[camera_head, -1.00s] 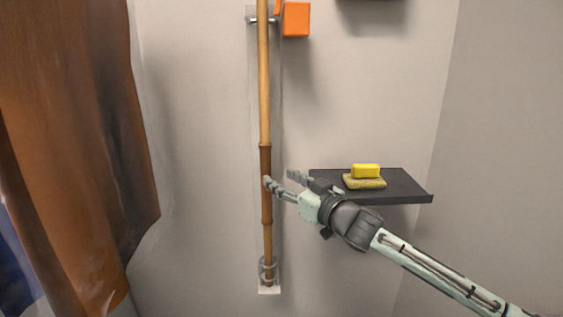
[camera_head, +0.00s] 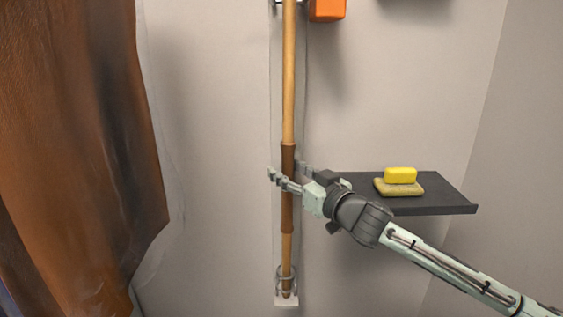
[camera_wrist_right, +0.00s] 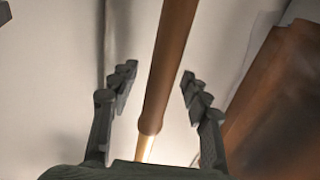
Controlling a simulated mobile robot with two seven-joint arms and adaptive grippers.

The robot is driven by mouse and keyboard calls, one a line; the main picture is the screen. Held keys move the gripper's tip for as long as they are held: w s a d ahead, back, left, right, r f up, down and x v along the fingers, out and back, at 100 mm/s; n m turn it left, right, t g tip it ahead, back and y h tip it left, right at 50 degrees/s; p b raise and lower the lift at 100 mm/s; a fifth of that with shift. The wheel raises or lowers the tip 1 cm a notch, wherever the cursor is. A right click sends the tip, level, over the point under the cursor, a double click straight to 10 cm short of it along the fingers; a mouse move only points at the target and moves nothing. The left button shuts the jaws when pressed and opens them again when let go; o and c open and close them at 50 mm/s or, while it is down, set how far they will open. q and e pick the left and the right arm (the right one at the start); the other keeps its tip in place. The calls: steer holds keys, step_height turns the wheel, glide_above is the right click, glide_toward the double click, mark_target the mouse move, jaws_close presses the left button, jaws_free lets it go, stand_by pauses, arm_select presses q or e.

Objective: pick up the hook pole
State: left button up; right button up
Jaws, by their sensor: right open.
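The hook pole (camera_head: 288,90) stands upright against a backing strip on the wall, with a darker brown grip section at mid-height and its foot in a clear ring holder (camera_head: 287,281). Its top is out of the head view. My right gripper (camera_head: 288,172) is open at the grip section, with one finger in front and to the left of the pole and the other partly hidden behind it. In the right wrist view the pole (camera_wrist_right: 170,65) runs between the two spread fingers (camera_wrist_right: 157,88), with a gap on each side. My left gripper is not in view.
A dark shelf (camera_head: 445,197) with a yellow block (camera_head: 400,175) on a tan sponge-like piece (camera_head: 399,188) is right of the pole, close behind my right wrist. An orange box (camera_head: 327,9) is at the top. Brown garments (camera_head: 85,150) hang at left.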

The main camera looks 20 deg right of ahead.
steer(key=shift+w, duration=0.2)
steer(key=shift+s, duration=0.1)
steer(key=shift+c, duration=0.4)
jaws_close()
steer(key=shift+r, duration=0.1)
